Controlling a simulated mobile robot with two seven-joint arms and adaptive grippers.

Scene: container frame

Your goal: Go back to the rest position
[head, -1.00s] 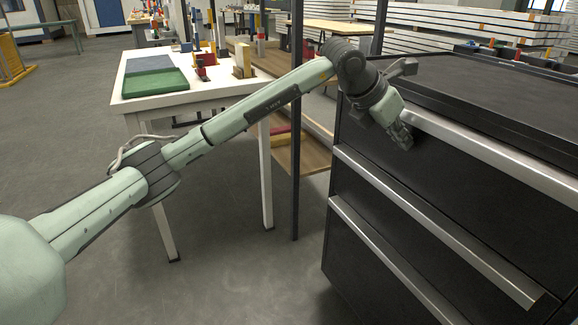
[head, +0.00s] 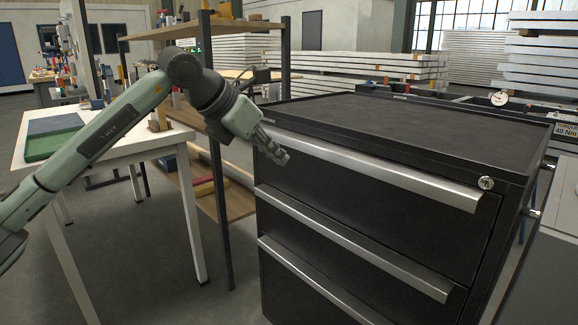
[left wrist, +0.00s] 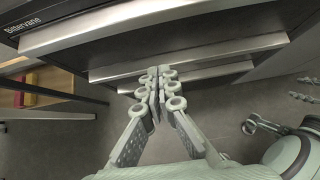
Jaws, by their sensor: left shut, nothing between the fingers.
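My left gripper (head: 283,156) is shut and empty. In the head view it is in front of the upper left of the black drawer cabinet (head: 350,190), close to the left end of the top drawer's silver handle (head: 390,178). I cannot tell whether it touches the front. In the left wrist view the fingers (left wrist: 158,75) come together at their tips, with the cabinet's silver handles (left wrist: 150,20) beyond them. All the drawers look closed.
A white table (head: 150,141) with a green and grey block (head: 52,137) stands at left. A shelf rack with a dark post (head: 212,205) is between the table and the cabinet. Stacked pale panels (head: 360,65) are behind.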

